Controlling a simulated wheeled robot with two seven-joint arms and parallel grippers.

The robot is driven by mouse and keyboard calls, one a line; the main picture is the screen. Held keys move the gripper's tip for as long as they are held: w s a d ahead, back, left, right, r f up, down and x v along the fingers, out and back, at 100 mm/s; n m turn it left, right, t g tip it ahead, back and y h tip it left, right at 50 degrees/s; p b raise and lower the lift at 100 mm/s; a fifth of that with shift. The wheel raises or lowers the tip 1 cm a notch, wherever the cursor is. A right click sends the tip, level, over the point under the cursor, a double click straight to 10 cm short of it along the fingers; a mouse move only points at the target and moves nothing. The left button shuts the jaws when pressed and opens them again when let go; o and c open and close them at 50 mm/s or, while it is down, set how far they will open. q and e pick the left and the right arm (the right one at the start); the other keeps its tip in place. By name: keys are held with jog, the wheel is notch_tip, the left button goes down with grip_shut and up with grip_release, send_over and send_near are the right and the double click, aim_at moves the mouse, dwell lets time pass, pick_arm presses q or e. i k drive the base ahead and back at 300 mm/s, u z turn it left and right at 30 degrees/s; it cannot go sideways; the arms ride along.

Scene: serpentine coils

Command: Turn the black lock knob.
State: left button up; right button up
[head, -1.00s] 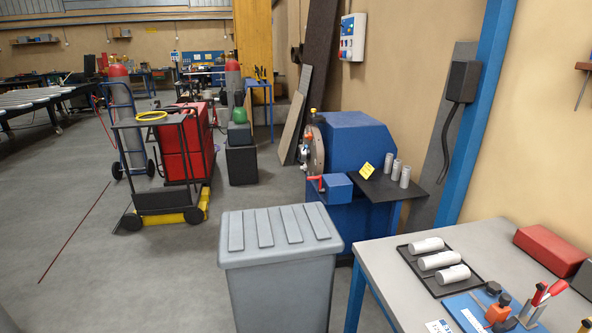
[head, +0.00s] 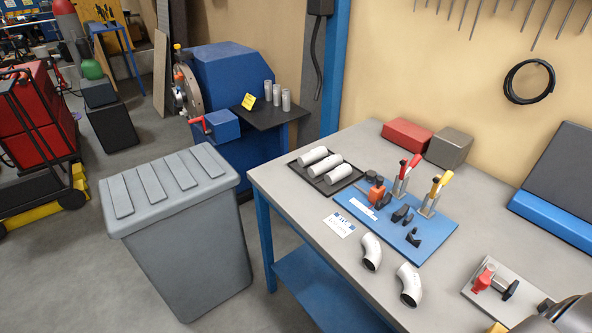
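Several small black parts are in view, and I cannot tell for sure which is the lock knob. One black knob-like piece (head: 510,290) is on a small grey plate (head: 478,312) at the lower right of the bench, beside a red handle (head: 485,278). Other black pieces (head: 402,214) stand on the blue fixture board (head: 440,230) in the middle of the bench, near a red-handled clamp (head: 408,170) and a yellow-handled clamp (head: 438,188).
The grey bench (head: 310,210) also holds a black tray (head: 298,166) with white cylinders, two bent pipe elbows (head: 371,252), and a red box (head: 407,136). A grey lidded bin (head: 190,250) stands left of it. The blue machine (head: 235,75) is behind. Grey floor shows at left.

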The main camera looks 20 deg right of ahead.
aim_at(371, 175)
jog(key=u, duration=0.9)
jog(key=i, duration=0.9)
jog(key=z, duration=2.35)
